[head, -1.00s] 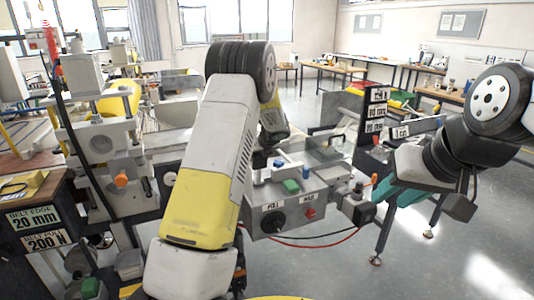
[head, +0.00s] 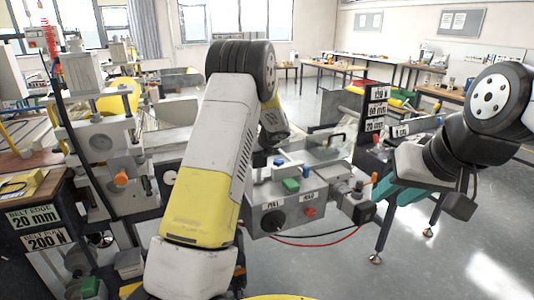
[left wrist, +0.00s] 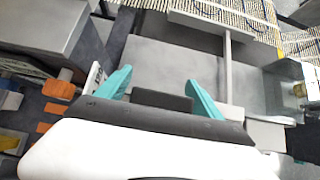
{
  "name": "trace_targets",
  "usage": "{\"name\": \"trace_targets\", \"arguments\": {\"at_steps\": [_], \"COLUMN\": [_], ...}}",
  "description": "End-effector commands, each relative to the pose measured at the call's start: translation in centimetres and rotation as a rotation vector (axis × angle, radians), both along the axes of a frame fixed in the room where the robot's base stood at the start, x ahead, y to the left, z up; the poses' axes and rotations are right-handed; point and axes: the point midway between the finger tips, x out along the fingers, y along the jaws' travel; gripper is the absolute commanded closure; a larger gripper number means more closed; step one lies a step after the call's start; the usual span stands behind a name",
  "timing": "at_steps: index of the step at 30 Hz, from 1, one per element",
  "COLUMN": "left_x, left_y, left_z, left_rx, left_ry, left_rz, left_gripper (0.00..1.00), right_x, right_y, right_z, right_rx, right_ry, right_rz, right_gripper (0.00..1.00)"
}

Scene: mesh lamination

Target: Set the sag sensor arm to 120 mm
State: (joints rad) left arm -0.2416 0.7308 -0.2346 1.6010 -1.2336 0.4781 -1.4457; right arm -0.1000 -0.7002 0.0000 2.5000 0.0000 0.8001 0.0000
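I cannot clearly pick out the sag sensor arm. A thin grey bar (left wrist: 227,60) stands over a grey plate in the left wrist view; I cannot tell whether it is that arm. My left gripper (left wrist: 158,92) has its teal fingers apart, with nothing seen between them; my own arm hides it in the head view. My right gripper (head: 394,190) points down-left at the right, its finger gap unclear.
A roller machine (head: 100,145) is at left, above signs (head: 38,220) reading 20 mm and 200 N. Open floor (head: 460,250) lies at the right.

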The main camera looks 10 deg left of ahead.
Motion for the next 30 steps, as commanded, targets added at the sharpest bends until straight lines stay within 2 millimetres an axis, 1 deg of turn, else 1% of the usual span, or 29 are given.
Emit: {"name": "trace_targets", "arguments": {"at_steps": [5, 7, 15, 19, 23, 29, 30], "left_x": [-0.1, -0.4, -3.2, -4.1, -4.5, -4.5, -4.5], "left_y": [-0.1, -0.4, -2.3, -2.8, -3.1, -3.1, -3.1], "left_z": [0.4, 1.0, 4.1, 5.1, 5.5, 5.5, 5.5], "left_rx": [0.001, 0.001, -0.001, -0.001, 0.0, 0.0, 0.0], "left_ry": [-0.003, -0.004, -0.003, -0.002, 0.0, 0.0, 0.0], "left_rz": [-0.001, -0.001, -0.004, 0.0, 0.0, 0.0, 0.0], "left_gripper": [0.24, 0.24, 0.24, 0.24, 0.24, 0.24, 0.26], "right_x": [0.0, 0.0, 0.0, 0.0, 0.0, 0.0, 0.0], "right_y": [0.0, 0.0, 0.0, 0.0, 0.0, 0.0, 0.0], "right_z": [0.0, 0.0, 0.0, 0.0, 0.0, 0.0, 0.0], "right_rx": [0.0, 0.0, 0.0, 0.0, 0.0, 0.0, 0.0], "right_ry": [0.0, 0.0, 0.0, 0.0, 0.0, 0.0, 0.0], "right_rz": [0.0, 0.0, 0.0, 0.0, 0.0, 0.0, 0.0], "right_gripper": [0.64, 0.64, 0.64, 0.64, 0.64, 0.64, 0.64]}}
